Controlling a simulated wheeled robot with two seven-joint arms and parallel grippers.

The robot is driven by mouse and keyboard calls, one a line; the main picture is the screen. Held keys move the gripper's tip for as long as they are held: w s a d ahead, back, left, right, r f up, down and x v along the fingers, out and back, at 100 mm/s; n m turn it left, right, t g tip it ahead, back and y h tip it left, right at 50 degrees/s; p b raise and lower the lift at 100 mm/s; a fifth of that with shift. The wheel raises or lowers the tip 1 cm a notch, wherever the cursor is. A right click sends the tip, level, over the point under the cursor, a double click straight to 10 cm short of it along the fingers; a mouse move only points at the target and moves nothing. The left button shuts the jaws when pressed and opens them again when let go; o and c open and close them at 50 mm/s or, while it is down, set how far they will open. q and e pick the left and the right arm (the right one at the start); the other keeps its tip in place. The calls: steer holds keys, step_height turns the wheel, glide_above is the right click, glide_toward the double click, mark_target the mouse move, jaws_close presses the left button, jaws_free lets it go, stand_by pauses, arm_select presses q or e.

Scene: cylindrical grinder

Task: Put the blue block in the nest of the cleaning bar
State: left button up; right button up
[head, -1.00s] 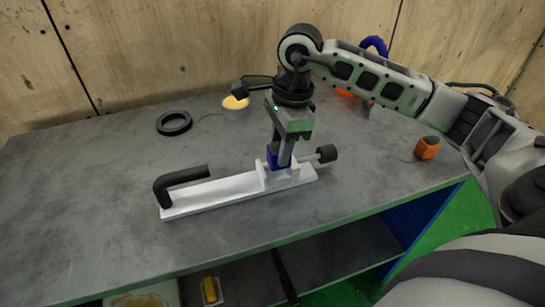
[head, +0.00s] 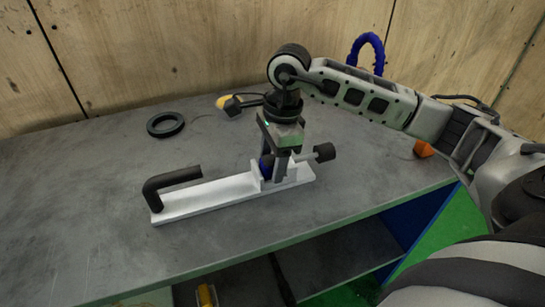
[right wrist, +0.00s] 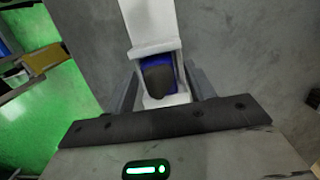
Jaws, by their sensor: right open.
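The white cleaning bar (head: 212,197) lies on the grey table, with a black bent handle (head: 172,184) at its left end and a dark knob (head: 324,152) at its right end. The blue block (head: 266,168) sits low between the white walls of the bar's nest, partly hidden by my fingers. In the right wrist view, the block (right wrist: 158,72) shows blue edges around a dark middle, within the nest. My right gripper (head: 275,168) points down at the nest, open, one finger on each side of the block. My left gripper is not in view.
A black ring (head: 165,125) and a yellow item (head: 224,101) lie behind the bar. An orange object (head: 423,149) is at the right, beside my arm. A shelf (head: 330,262) runs below the table's front edge. The table's left side is clear.

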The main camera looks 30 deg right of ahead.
steer(key=shift+r, duration=0.15)
steer(key=shift+r, duration=0.25)
step_height(320, 180, up, 12)
steer(key=d, duration=0.1)
steer(key=shift+s+d+f, duration=0.2)
steer(key=shift+d+f, duration=0.05)
steer(key=shift+d, duration=0.15)
